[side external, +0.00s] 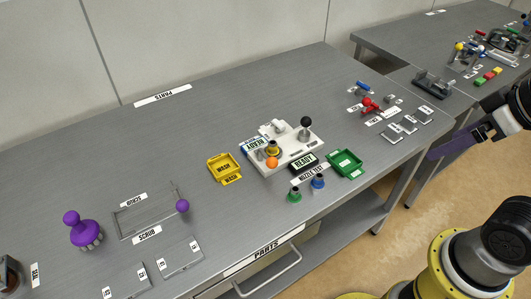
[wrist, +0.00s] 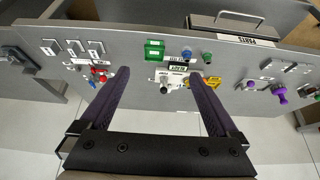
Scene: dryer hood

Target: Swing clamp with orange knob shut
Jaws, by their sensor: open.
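The orange knob (side external: 272,162) of a clamp sits at the front left of a pale fixture plate (side external: 296,152) on the grey table. A yellow and dark round part stands just behind the knob. How far the clamp is swung is too small to tell. A black ball knob (side external: 306,122) stands upright at the plate's right end. My gripper (side external: 434,153) is off the table's right side, well apart from the fixture. In the wrist view my gripper (wrist: 160,76) has its two purple fingers spread and empty, with the fixture far off beyond the gap.
A yellow tray (side external: 224,168) stands left of the fixture and a green tray (side external: 345,163) right. Green (side external: 295,195) and blue (side external: 318,182) parts stand in front. A purple knobbed brush (side external: 83,230) is far left. Small red, blue and grey items lie right.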

